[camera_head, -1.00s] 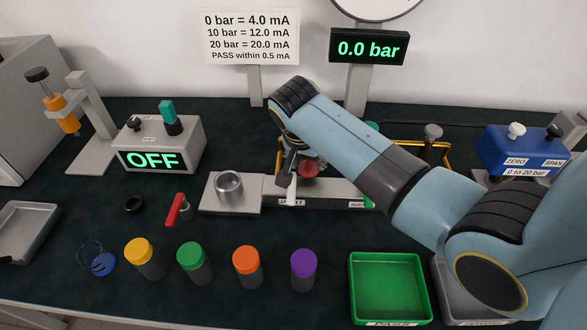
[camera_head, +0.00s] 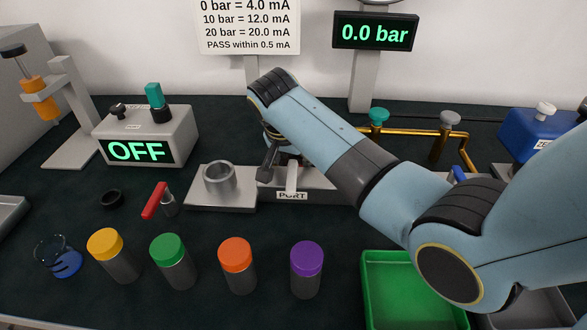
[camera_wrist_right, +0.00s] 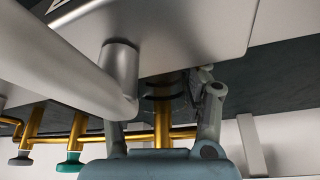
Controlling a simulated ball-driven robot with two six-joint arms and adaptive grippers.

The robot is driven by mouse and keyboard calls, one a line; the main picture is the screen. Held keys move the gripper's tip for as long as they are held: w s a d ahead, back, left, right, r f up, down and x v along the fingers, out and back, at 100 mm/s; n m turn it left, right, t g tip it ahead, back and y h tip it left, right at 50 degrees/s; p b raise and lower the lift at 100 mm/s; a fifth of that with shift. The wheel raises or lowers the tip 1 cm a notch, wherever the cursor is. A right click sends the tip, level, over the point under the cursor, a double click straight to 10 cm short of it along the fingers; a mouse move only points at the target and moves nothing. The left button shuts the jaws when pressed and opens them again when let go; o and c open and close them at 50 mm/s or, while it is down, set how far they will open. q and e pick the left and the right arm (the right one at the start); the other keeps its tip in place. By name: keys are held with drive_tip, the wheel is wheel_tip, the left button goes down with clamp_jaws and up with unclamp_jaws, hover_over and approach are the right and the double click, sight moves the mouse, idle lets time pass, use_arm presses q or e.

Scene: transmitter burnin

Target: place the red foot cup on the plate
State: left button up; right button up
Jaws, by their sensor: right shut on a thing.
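My right gripper (camera_head: 270,165) is low over the bench, just right of the metal ring (camera_head: 220,177) on the grey plate (camera_head: 200,200), behind the PORT label. In the right wrist view, its fingers (camera_wrist_right: 172,90) are shut around a dark round body (camera_wrist_right: 165,88), mostly in shadow. I take it for the red foot cup; its red part does not show now, and my arm covers that spot in the head view. I cannot tell whether it touches the surface. My left gripper is not in view.
Yellow-capped (camera_head: 112,255), green-capped (camera_head: 173,262), orange-capped (camera_head: 237,265) and purple-capped (camera_head: 307,268) cylinders stand in front. A red-handled tool (camera_head: 156,200) is left of the plate. A green tray (camera_head: 373,290) is front right. Brass piping (camera_head: 410,131) runs behind my arm.

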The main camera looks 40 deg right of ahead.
drive_tip(key=shift+r, duration=0.1)
drive_tip(key=o, duration=1.1)
